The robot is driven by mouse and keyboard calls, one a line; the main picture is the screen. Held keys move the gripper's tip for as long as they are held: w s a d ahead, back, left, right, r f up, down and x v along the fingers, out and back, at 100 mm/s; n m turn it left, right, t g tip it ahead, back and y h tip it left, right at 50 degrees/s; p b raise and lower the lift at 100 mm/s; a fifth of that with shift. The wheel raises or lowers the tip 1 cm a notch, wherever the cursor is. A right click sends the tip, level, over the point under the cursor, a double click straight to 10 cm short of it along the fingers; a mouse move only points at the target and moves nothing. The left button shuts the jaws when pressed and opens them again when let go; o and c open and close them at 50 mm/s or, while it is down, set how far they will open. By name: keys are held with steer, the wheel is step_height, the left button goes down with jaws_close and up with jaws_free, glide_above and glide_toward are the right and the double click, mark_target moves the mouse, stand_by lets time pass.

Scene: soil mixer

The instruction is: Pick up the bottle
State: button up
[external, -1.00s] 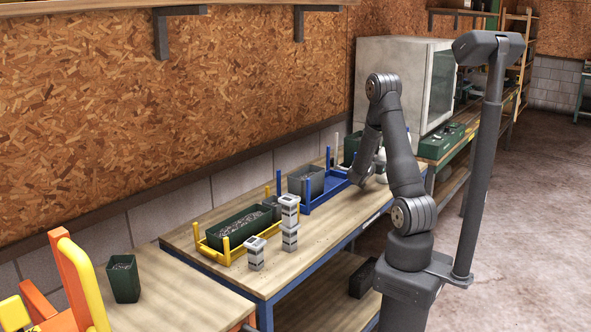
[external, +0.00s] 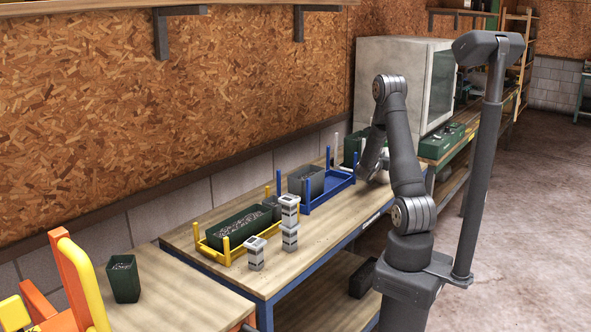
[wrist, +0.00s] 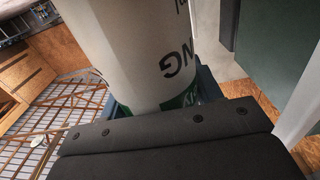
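The white bottle (wrist: 140,45), with dark lettering and a green band, fills the upper middle of the wrist view, very close to my gripper. Its lettering appears upside down there. The dark body of my gripper (wrist: 175,140) crosses the bottom of the wrist view and hides the bottle's lower part. Blue parts show on both sides of the bottle; I cannot tell whether they are fingers or tray. In the external view my gripper (external: 369,176) is low by the right end of the blue tray (external: 338,183). Its fingers are too small to read.
A grey pot (external: 306,181) sits in the blue tray. A yellow rack (external: 205,246) holds a dark green planter (external: 238,229). Grey-and-white blocks (external: 289,222) stand in front of it. A large white cabinet (external: 395,75) stands behind my arm. The bench front is partly clear.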

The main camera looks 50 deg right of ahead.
steer(key=c, duration=0.4)
steer(key=shift+r, duration=0.1)
step_height(320, 180, up, 4)
steer(key=shift+r, duration=0.2)
steer(key=s+r, duration=0.2)
steer(key=s, duration=0.2)
steer(key=s+r, duration=0.2)
steer(key=s, duration=0.1)
steer(key=s+d+r, duration=0.1)
steer(key=s+r, duration=0.1)
steer(key=s, duration=0.2)
steer(key=shift+s+r, duration=0.25)
steer(key=shift+s, duration=0.05)
